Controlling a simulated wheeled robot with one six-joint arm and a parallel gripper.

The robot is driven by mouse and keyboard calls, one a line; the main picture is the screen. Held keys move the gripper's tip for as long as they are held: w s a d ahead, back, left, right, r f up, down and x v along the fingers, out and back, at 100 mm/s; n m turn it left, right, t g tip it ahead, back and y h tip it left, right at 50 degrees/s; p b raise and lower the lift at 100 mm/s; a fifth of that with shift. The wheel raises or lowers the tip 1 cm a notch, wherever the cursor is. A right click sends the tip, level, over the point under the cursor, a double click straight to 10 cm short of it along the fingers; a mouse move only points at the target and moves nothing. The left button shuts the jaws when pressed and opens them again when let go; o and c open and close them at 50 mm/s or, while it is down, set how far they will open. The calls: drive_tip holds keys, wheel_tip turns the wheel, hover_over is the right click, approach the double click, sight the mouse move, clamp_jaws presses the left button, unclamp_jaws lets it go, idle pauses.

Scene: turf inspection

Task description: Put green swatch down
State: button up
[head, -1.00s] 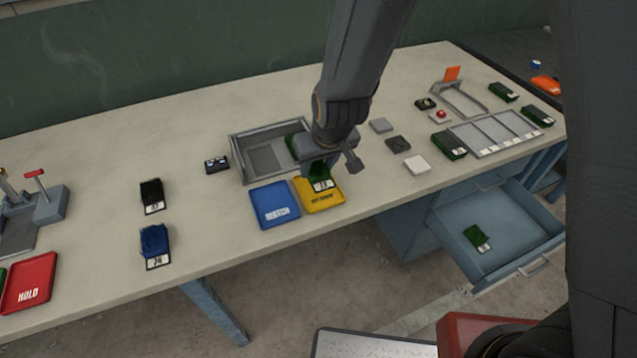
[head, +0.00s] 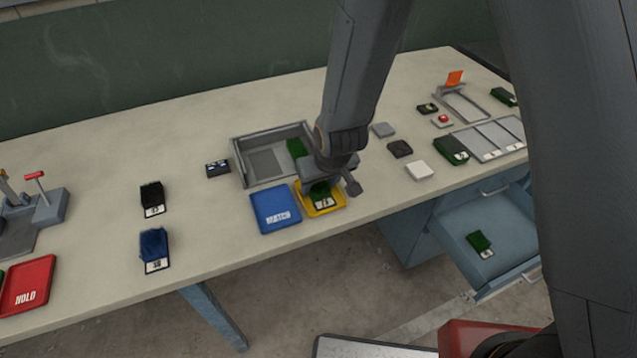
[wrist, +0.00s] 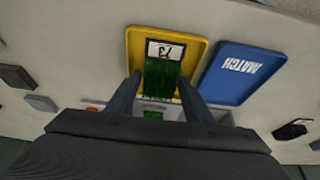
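In the head view the swatch (head: 321,191) shows below my gripper, within the tray's outline. My gripper (wrist: 160,78) points down, with one finger on each side of the swatch. The fingertips are close to its edges. Whether they press on it or stand just clear, I cannot tell. The wrist partly hides the yellow tray's back in the head view.
A blue MATCH tray (head: 276,221) stands left of the yellow tray. Behind is a grey open box (head: 240,160) with another green swatch (head: 297,148). Grey, dark and white blocks (head: 418,170) lie to the right. An open drawer (head: 510,235) holds a green swatch (head: 478,242).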

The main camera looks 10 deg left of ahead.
sight(325, 204)
drive_tip(key=p+v, duration=0.3)
drive_tip(key=v, duration=0.9)
drive_tip(key=shift+r, duration=0.2)
drive_tip(key=shift+d, duration=0.1)
drive_tip(key=s+d+r+m, duration=0.1)
drive_tip(key=d+r+m, duration=0.1)
drive_tip(key=d, duration=0.6)
drive_tip(key=s+d+r+m+h, duration=0.1)
drive_tip(key=s+d+r+m, duration=0.1)
drive_tip(key=d, duration=0.7)
drive_tip(key=s+d+r+m+g+h, duration=0.1)
drive_tip(key=d+r, duration=0.3)
drive_tip(key=d, duration=0.4)
drive_tip(key=shift+s+d+m, duration=0.3)
drive_tip(key=shift+s+m, duration=0.4)
drive_tip(key=shift+s, duration=0.05)
